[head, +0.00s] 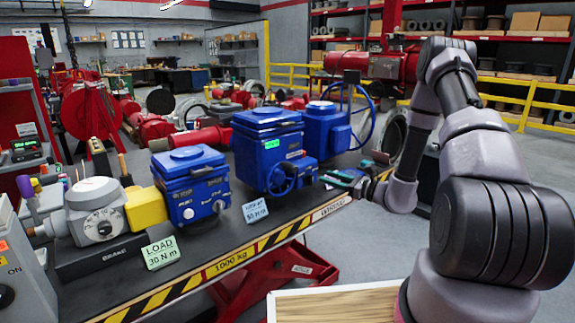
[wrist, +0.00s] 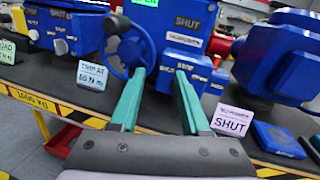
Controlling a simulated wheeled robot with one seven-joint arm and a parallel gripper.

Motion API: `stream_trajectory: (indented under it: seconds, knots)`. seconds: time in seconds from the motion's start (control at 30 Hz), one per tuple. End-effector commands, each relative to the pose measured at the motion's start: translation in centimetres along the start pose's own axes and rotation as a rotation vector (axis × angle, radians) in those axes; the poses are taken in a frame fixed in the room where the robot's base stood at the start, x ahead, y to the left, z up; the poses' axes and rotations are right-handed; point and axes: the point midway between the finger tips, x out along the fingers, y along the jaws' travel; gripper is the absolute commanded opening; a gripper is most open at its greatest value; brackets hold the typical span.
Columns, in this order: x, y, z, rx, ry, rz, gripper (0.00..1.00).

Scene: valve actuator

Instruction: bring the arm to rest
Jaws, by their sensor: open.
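My gripper (head: 345,180) is at the front right of the bench in the head view, at the end of my bent arm. Its teal fingers are apart with nothing held between them in the wrist view (wrist: 160,82). The blue valve actuator (head: 266,140) stands to its left, with a blue handwheel (head: 280,177) low on its front. In the wrist view the handwheel (wrist: 130,45) lies beyond the fingertips. The head view shows a gap between fingers and wheel. The actuator's small display (head: 272,143) is green.
A second blue actuator (head: 190,186), a yellow coupling (head: 146,208) and a grey brake unit (head: 95,208) stand left on the black bench. Cards line the front edge, including a SHUT card (wrist: 232,118). Open floor lies right of the bench.

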Motion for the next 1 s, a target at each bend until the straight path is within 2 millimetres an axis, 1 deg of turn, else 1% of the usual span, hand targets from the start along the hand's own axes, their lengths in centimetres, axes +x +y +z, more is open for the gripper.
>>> stream_trajectory:
  seconds: [0.03,0.07,0.1,0.17,0.2,0.27,0.3,0.4,0.5,0.57,0.7,0.8,0.9,1.0]
  knots:
    - [0.6,0.8,3.0,-0.055,-0.006,0.076,0.46]
    - [0.8,1.6,4.5,-0.083,-0.006,0.124,0.46]
    - [1.0,2.5,6.3,-0.12,-0.003,0.186,0.46]
    - [1.1,4.1,8.9,-0.179,0.005,0.277,0.46]
    - [1.0,5.2,10.5,-0.219,0.014,0.336,0.46]
    - [0.7,6.8,12.7,-0.282,0.031,0.42,0.46]
    - [0.4,7.9,14.1,-0.327,0.044,0.475,0.46]
    - [-0.7,10.4,17.1,-0.442,0.087,0.601,0.46]
    - [-2.3,12.7,19.7,-0.564,0.141,0.713,0.46]
    - [-3.4,13.9,21.0,-0.642,0.178,0.774,0.46]
    - [-6.3,16.1,23.6,-0.832,0.277,0.891,0.46]
    - [-8.5,17.3,25.2,-0.975,0.355,0.954,0.46]
    - [-10.8,17.9,26.7,-1.123,0.439,0.996,0.46]
    - [-13.2,18.2,28.2,-1.277,0.527,1.017,0.46]
